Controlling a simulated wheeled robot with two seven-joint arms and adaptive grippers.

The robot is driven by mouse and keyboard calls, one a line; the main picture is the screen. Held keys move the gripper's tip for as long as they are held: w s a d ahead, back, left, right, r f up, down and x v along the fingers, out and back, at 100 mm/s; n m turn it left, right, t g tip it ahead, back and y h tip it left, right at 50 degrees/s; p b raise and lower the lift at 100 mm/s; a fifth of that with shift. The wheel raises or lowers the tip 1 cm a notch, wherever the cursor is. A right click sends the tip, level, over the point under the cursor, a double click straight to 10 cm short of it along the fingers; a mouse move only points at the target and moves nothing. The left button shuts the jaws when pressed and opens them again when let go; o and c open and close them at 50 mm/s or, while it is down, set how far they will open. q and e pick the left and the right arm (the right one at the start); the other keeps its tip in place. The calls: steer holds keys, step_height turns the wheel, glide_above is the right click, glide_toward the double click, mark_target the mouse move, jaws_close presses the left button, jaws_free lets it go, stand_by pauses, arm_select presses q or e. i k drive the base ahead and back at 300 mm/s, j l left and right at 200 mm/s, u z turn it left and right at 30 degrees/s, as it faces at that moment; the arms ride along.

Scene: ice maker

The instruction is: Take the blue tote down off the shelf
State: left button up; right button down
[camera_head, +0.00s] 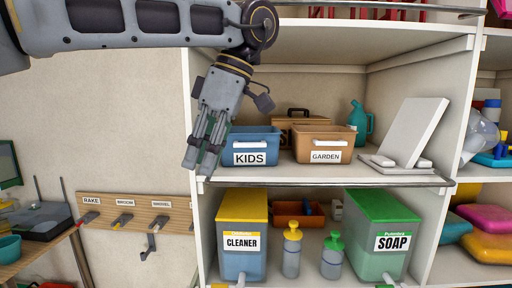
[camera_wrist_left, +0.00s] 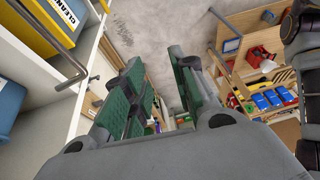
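The blue tote (camera_head: 258,134), with a white label reading KIDS, sits on the middle shelf at its left end. My left gripper (camera_head: 201,162) hangs fingers down just left of the tote, near the shelf's left upright and front edge. Its fingers are apart and hold nothing. In the left wrist view the green-padded fingers (camera_wrist_left: 160,95) are open with a gap between them. A blue surface at that view's left edge (camera_wrist_left: 9,104) looks like the tote. My right gripper is in neither view.
A tan GARDEN bin (camera_head: 322,140) stands right of the tote, with a brown case (camera_head: 300,119) behind. A metal rail (camera_head: 330,181) runs along the shelf's front edge. CLEANER (camera_head: 243,255) and SOAP (camera_head: 385,262) boxes stand below. A tool rack (camera_head: 140,208) is on the left wall.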

mark_target(246, 146)
steer(key=i+l, duration=0.3)
steer(key=i, duration=0.15)
steer(key=i+l, duration=0.3)
steer(key=i, duration=0.1)
